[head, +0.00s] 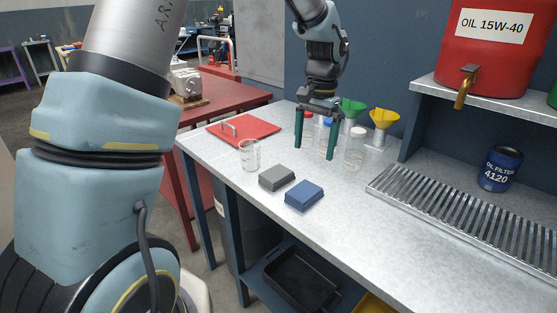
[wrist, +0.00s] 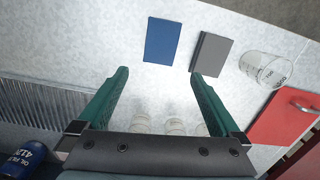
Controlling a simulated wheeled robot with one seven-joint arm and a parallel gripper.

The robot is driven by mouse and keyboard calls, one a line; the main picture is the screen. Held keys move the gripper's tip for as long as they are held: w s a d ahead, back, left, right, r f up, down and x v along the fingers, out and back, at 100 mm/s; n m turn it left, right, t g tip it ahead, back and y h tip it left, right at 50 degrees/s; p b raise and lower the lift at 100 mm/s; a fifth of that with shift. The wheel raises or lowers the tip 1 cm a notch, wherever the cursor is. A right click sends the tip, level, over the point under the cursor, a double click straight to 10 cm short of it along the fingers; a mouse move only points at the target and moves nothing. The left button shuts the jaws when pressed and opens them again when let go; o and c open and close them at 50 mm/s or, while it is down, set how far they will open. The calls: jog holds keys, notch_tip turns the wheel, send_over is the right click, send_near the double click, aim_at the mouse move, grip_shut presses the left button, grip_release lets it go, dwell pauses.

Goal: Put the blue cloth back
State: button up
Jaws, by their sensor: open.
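The blue cloth (head: 304,195) lies folded flat on the grey bench top, near its front edge. In the wrist view the blue cloth (wrist: 160,40) is beyond the fingertips. A grey folded cloth (head: 277,177) lies beside it, to the left in the head view; it also shows in the wrist view (wrist: 210,54). My gripper (head: 315,151) is open and empty, pointing down above the back part of the bench, behind the cloths. In the wrist view its green fingers (wrist: 159,72) are wide apart with nothing between the tips.
A glass beaker (head: 250,155) stands left of the cloths. A red mat with a handle (head: 243,130) lies farther left. Clear jars (head: 354,148) and funnels (head: 384,118) stand near my gripper. A metal drain grate (head: 460,215) and an oil filter (head: 500,168) are right.

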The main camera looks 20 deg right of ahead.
jog(key=w+a+n, duration=0.2)
jog(key=a+n, duration=0.2)
jog(key=a, duration=1.2)
jog(key=s+a+n+t, duration=0.1)
jog(key=s+a+n, duration=0.1)
jog(key=a, duration=0.6)
jog(key=s+a+f+n+t, duration=0.1)
jog(key=s+a+n, duration=0.2)
jog(key=s+a, duration=0.2)
jog(key=a, duration=0.3)
jog(key=shift+n+h, duration=0.3)
jog(key=shift+h, duration=0.1)
jog(key=shift+f, duration=0.1)
